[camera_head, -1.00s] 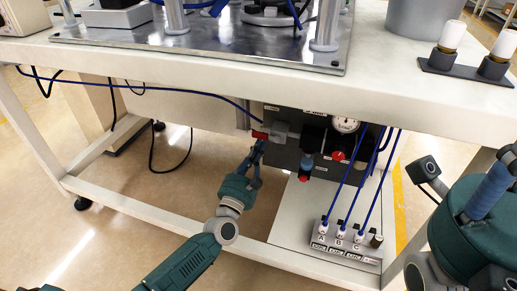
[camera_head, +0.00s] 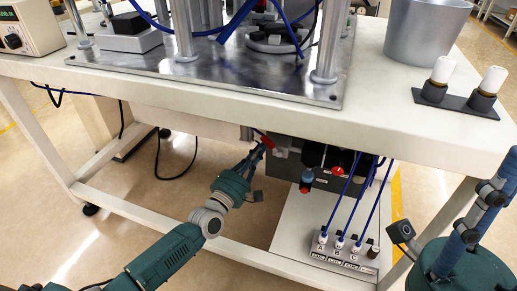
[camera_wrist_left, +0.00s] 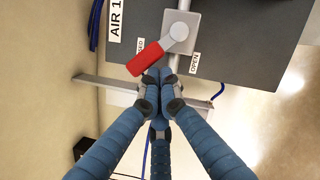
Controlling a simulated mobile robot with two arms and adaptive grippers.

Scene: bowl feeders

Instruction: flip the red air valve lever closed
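The red air valve lever (camera_wrist_left: 148,60) sits on a grey valve body (camera_wrist_left: 180,34) on a dark panel. In the left wrist view it points down-left from its pivot, with its tip beside the partly covered label on the left (camera_wrist_left: 140,46) and away from the OPEN label (camera_wrist_left: 194,63). In the head view the lever (camera_head: 267,142) shows small under the table edge. My left gripper (camera_wrist_left: 160,78) has its blue fingers drawn together, empty, right at the lever's lower edge; contact is unclear. It also shows in the head view (camera_head: 257,154). My right gripper (camera_head: 485,195) is partly cut off at the right.
The table's front edge (camera_head: 200,95) overhangs the panel. A red knob (camera_head: 337,170), a blue-and-red fitting (camera_head: 306,182) and blue hoses (camera_head: 347,200) are right of the valve. A table leg brace (camera_head: 150,213) runs below. Open floor lies left.

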